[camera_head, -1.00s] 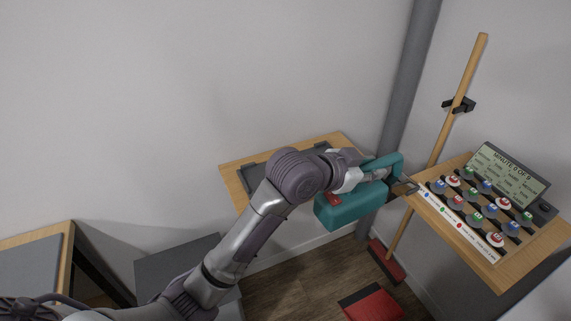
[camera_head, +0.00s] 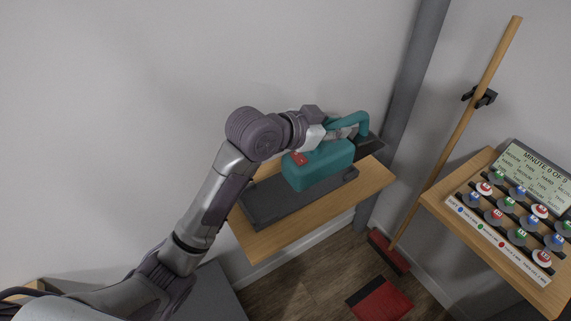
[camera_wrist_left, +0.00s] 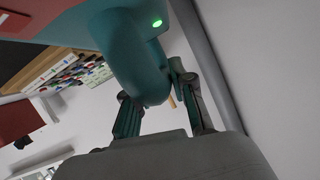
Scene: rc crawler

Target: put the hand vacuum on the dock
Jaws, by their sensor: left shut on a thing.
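The teal hand vacuum (camera_head: 321,166) with a red button is in the middle of the head view. My left gripper (camera_head: 345,130) is shut on its handle, which also shows between the fingers in the left wrist view (camera_wrist_left: 140,75). A green light shows on the vacuum in the wrist view. The dark grey dock (camera_head: 268,210) lies on a wooden shelf (camera_head: 345,205) against the wall. The vacuum appears over the right part of the dock; whether it touches the dock I cannot tell. My right gripper is not in view.
At the right a wooden shelf (camera_head: 480,235) holds a board of colored round pieces and a display (camera_head: 540,175). A broom (camera_head: 465,120) hangs in a black clip, and a red dustpan (camera_head: 380,300) lies on the floor. A grey column stands behind the vacuum.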

